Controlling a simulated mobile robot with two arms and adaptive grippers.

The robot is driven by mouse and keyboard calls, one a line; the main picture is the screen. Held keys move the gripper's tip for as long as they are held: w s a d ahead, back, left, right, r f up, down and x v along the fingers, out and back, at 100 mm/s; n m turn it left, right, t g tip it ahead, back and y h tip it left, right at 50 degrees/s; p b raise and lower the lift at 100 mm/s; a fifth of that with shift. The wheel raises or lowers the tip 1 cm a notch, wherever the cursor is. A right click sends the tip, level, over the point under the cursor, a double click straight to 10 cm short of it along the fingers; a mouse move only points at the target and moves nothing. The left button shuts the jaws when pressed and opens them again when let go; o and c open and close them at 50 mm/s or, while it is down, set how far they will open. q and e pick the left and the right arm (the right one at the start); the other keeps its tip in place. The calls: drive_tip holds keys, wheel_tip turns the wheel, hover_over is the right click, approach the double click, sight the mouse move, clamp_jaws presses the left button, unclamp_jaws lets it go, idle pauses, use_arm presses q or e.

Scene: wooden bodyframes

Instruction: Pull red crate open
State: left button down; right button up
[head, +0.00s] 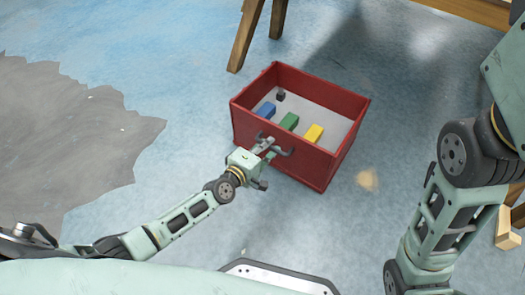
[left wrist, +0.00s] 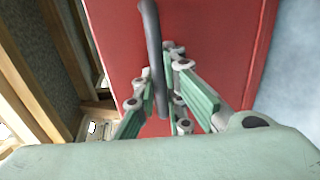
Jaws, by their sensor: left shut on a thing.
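The red crate (head: 310,160) stands on the blue floor, its top uncovered and its inside pale. A blue block (head: 266,110), a green block (head: 289,121), a yellow block (head: 313,133) and a small dark cube (head: 281,95) lie inside. A dark bar handle (head: 286,153) is on its near wall. My left gripper (head: 266,147) is at that wall, shut on the handle. In the left wrist view, the handle (left wrist: 152,40) runs between the fingers (left wrist: 168,85) in front of the red wall (left wrist: 215,55). My right arm shows at the right, but its gripper is not in view.
Wooden legs (head: 244,35) stand behind the crate at the top. A pale wooden piece (head: 506,228) is at the right edge, beyond my right arm. A grey patch (head: 70,130) covers the floor at left. The floor in front of the crate is mostly clear.

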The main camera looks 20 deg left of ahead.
use_arm(q)
drive_tip(key=c, duration=1.8)
unclamp_jaws()
drive_tip(key=v, duration=1.2)
